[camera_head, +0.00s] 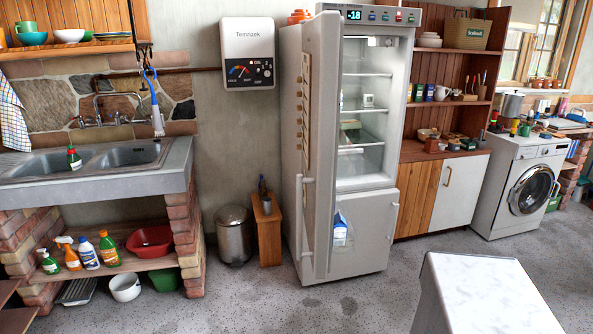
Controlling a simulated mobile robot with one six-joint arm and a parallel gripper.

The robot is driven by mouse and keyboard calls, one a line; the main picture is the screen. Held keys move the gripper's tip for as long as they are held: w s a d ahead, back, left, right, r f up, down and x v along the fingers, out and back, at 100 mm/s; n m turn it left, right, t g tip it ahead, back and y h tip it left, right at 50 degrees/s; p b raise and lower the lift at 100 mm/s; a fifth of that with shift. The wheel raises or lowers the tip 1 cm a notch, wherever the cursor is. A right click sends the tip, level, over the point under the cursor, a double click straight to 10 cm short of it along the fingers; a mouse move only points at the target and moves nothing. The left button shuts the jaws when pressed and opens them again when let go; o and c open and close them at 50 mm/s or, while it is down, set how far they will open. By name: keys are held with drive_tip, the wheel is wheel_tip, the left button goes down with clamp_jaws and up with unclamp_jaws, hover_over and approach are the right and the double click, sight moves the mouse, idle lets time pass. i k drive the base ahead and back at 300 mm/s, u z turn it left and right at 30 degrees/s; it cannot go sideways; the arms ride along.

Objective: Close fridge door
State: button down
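The fridge (367,250) stands upright against the back wall, in the middle of the view. Its tall door (319,120) is open, hinged on the left and swung out toward me, seen nearly edge-on. A long vertical handle (307,215) shows on the door's outer left side. The lit interior shows glass shelves (368,110) with a few small items. A blue and white carton (340,230) shows low down beside the door's inner edge. The lower compartment's panel (370,225) looks shut. My gripper is not in view.
A white-topped block (485,295) stands at the front right. A metal bin (234,235) and a small wooden stand (267,230) are left of the fridge. The sink counter (95,185) is at left, a washing machine (515,185) at right. The floor before the fridge is clear.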

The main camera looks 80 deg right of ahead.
sight(322, 35)
drive_tip(key=z, duration=0.3)
drive_tip(key=i, duration=0.85)
drive_tip(key=z, duration=0.3)
